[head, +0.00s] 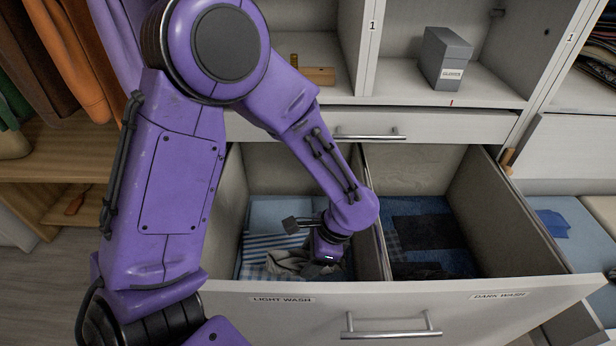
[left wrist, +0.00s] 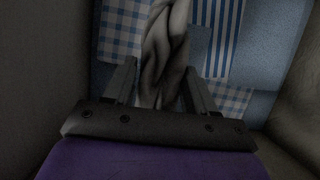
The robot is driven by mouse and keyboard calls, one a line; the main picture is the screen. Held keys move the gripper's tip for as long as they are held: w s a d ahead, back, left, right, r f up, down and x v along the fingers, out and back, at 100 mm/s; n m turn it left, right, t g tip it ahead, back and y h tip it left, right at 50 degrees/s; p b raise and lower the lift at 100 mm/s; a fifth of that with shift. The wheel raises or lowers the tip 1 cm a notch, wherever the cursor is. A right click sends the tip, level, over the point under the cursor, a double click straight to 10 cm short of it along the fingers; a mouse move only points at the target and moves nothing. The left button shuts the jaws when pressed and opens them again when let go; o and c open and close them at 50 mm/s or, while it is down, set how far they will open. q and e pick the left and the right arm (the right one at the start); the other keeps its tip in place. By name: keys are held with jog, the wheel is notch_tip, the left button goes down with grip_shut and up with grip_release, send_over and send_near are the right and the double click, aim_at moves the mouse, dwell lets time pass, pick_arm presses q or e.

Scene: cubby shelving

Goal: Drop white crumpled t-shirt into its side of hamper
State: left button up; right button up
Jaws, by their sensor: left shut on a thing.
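The hamper is a pulled-out drawer with two compartments, and its front panel (head: 390,300) reads "LIGHT WASH" on the left and "DARK WASH" on the right. My left gripper (head: 322,262) is down inside the light wash compartment. In the left wrist view my left gripper (left wrist: 160,95) has its fingers on either side of the crumpled whitish t-shirt (left wrist: 165,45), shut on it. The t-shirt also shows in the head view (head: 285,264), low in the compartment over light folded cloths. Whether it touches them I cannot tell. My right gripper is not in view.
Blue striped and checked cloths (left wrist: 228,35) lie in the light side. A divider (head: 376,235) separates it from dark clothes (head: 430,232) on the right. A closed drawer (head: 430,127) and shelves with a grey box (head: 445,58) are above.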

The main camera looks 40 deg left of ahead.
pick_arm(q)
notch_tip(320, 180, down, 3)
jog(key=shift+f+b, duration=0.15)
jog(key=shift+b, duration=0.65)
jog(key=shift+f, duration=0.55)
jog(key=o, duration=1.1)
